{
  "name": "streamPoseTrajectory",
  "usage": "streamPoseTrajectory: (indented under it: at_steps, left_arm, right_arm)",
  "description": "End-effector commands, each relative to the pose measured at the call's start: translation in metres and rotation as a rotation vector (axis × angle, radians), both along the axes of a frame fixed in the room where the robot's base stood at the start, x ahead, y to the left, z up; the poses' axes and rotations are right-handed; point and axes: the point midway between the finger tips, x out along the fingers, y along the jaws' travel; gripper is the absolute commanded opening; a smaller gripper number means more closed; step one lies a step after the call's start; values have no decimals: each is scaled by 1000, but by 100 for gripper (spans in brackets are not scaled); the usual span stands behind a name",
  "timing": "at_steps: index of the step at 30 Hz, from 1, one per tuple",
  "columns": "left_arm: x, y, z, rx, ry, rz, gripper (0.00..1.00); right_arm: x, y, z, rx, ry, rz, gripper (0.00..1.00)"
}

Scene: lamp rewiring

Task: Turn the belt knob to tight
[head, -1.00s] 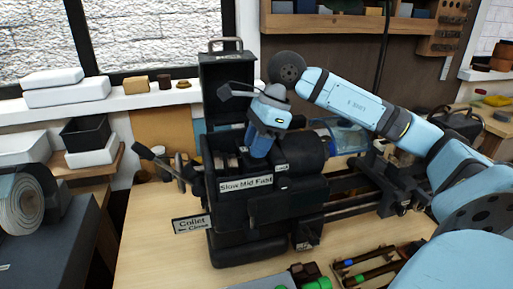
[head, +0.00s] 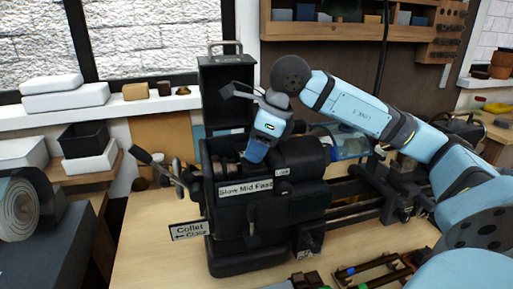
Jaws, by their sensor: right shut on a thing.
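The black lathe headstock (head: 232,225) stands on the wooden bench with its lid raised. Its front has a "Slow Mid Fast" plate (head: 245,188) and a small white label (head: 282,172) too small to read surely. My right gripper (head: 256,153) reaches down from above into the open top of the headstock. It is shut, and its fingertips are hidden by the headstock. The belt knob is not clearly visible; it is hidden at the gripper's tips, so I cannot read its position. My left gripper is not in view.
A lever with a "Collet Close" sign (head: 189,231) sticks out at the left of the headstock. The raised lid (head: 222,85) stands close behind my right gripper. A tool tray (head: 375,272) lies at the front right. The bench at the front left is clear.

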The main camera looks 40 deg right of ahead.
Motion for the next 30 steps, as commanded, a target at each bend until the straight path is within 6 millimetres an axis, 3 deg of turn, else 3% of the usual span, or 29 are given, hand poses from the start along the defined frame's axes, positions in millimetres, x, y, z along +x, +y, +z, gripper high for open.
streamPoseTrajectory:
  at_steps: [6,7,10,24,30]
  left_arm:
    - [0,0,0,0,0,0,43]
    - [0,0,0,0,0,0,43]
    - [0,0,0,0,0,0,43]
    - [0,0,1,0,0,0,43]
    - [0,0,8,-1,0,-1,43]
  right_arm:
    - [0,0,1,-1,-1,0,8]
    - [0,0,1,-1,-1,0,34]
    - [0,0,0,-1,-1,0,57]
    - [0,0,0,1,0,11,57]
    - [1,-1,2,2,2,134,57]
